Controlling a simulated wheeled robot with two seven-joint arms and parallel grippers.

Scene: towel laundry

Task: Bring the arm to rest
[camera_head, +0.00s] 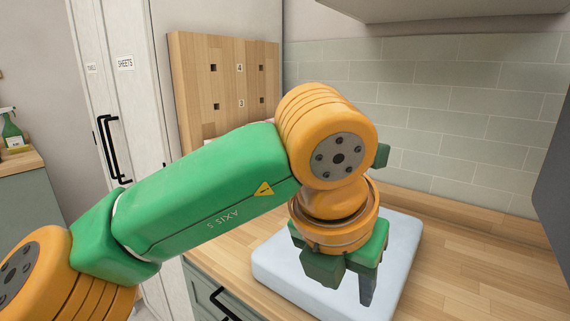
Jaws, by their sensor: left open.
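My left arm reaches in from the left across the middle of the view. Its gripper (345,277) points down over a pale blue-white, flat square slab (280,270) with rounded corners, perhaps a folded towel, on the wooden counter. The jaws are open and I see nothing held in them. The gripper hides part of the slab, and I cannot tell whether the fingertips touch it. My right gripper is not in view.
The wooden counter (480,262) is clear to the right, with a tiled wall (450,120) behind. A wooden numbered board (195,85) stands at the back left. A white cupboard labelled SHEETS (135,110) is further left. A green spray bottle (11,130) stands at the far left.

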